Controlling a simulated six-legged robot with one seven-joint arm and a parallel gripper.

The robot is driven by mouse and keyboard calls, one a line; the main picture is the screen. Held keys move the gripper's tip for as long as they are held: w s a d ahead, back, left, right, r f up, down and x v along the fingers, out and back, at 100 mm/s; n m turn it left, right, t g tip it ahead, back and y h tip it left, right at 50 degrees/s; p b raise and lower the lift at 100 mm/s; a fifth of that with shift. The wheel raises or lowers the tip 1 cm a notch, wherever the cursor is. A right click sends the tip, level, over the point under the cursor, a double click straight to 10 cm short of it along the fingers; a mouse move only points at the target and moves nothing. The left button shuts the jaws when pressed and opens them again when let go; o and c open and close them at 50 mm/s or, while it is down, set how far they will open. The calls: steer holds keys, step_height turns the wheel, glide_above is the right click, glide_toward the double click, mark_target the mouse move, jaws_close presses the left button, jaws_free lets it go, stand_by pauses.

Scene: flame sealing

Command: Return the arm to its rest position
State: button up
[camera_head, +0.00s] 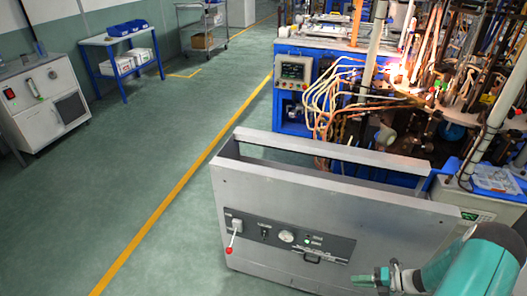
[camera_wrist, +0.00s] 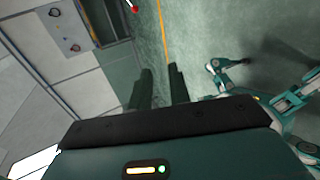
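My gripper (camera_head: 372,280) is at the lower right of the head view, in front of the grey metal cabinet (camera_head: 300,205), with my teal arm behind it. In the wrist view, the two dark fingers of my gripper (camera_wrist: 160,88) stand apart with bare floor showing between them. Nothing is held. The cabinet front has a red-knobbed lever (camera_head: 229,248) and a dark control panel. The lever's red knob also shows at the top of the wrist view (camera_wrist: 133,8).
The flame sealing machine (camera_head: 400,85), with glowing flames and many hoses, stands behind the cabinet. A blue table (camera_head: 120,40) with bins and a white cabinet (camera_head: 42,100) stand at the left. The green floor (camera_head: 120,170) with its yellow line is clear between them.

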steer(key=a+r+n+g+h, duration=0.2)
steer(key=a+r+n+h, duration=0.15)
steer(key=r+n, duration=0.9)
steer(key=a+r+n+g+h, duration=0.25)
steer(key=a+r+n, duration=0.35)
steer(key=r, duration=1.1)
steer(key=s+a+r+n+t+h, duration=0.3)
steer(key=s+a+r+n, duration=0.1)
steer(key=s+r+n, duration=0.3)
steer(key=s+a+r+n+t+h, duration=0.3)
steer(key=s+r+n, duration=0.5)
steer(key=r+n, duration=0.3)
steer(key=shift+a+r+n, duration=0.15)
steer(key=shift+a+n, duration=0.6)
steer(key=shift+n, duration=0.5)
